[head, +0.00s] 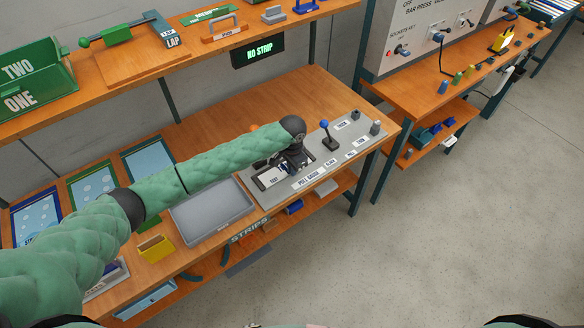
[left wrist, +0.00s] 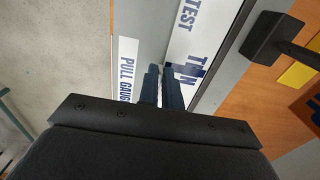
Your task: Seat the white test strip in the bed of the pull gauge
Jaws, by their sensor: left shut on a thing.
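The pull gauge (head: 318,174) is a grey panel on the wooden bench, with a dark-framed bed in its left part. A white surface printed "TEST" shows there in the head view (head: 272,178) and large in the left wrist view (left wrist: 190,35). My left gripper (left wrist: 161,75) points down over the bed, its fingers close together with a thin pale gap between them. I cannot tell whether the strip touches the bed. My right gripper is not in view.
A blue-knobbed lever (head: 325,130) and small posts stand on the gauge's right part. A sign (head: 258,50) above reads "NO STRIP". A grey tray (head: 212,210) and a yellow box (head: 156,248) lie left of the gauge.

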